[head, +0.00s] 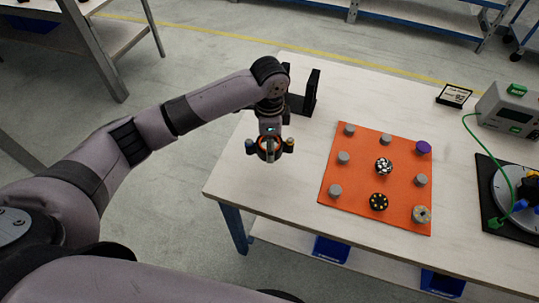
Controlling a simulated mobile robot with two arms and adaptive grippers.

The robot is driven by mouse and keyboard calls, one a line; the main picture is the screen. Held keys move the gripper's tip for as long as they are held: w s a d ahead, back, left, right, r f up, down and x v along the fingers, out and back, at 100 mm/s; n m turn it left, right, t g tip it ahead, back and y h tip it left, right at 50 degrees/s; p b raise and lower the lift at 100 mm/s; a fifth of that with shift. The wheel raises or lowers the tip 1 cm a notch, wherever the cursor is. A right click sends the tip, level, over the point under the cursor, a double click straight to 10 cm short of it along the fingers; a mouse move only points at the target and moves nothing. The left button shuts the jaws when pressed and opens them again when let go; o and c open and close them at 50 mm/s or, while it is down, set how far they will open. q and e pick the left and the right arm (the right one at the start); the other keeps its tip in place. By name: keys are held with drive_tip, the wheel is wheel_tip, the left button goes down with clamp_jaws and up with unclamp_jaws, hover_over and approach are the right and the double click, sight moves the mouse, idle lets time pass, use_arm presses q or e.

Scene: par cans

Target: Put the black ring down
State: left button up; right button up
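My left gripper (269,156) hangs over the table's left edge, pointing down. A dark, rounded shape with a reddish-orange edge shows at its end. I cannot tell whether this is the black ring or part of the gripper, nor whether the fingers are shut on it. A round black piece with yellow dots (379,202) lies on the orange mat (362,158), apart from the gripper. My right gripper is out of view.
A black upright bracket (312,92) stands just behind the gripper. Grey pegs (343,158), a checkered piece (383,166) and a purple piece (423,147) occupy the mat. A grey device (510,108) with a green cable is at right. Bare tabletop (285,185) lies left of the mat.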

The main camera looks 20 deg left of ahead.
use_arm(q)
drive_tip(key=shift+f, duration=3.1)
drive_tip(key=o, duration=1.1)
wheel_tip(320, 180, up, 12)
drive_tip(key=shift+r, duration=0.1)
drive_tip(key=shift+d, duration=0.1)
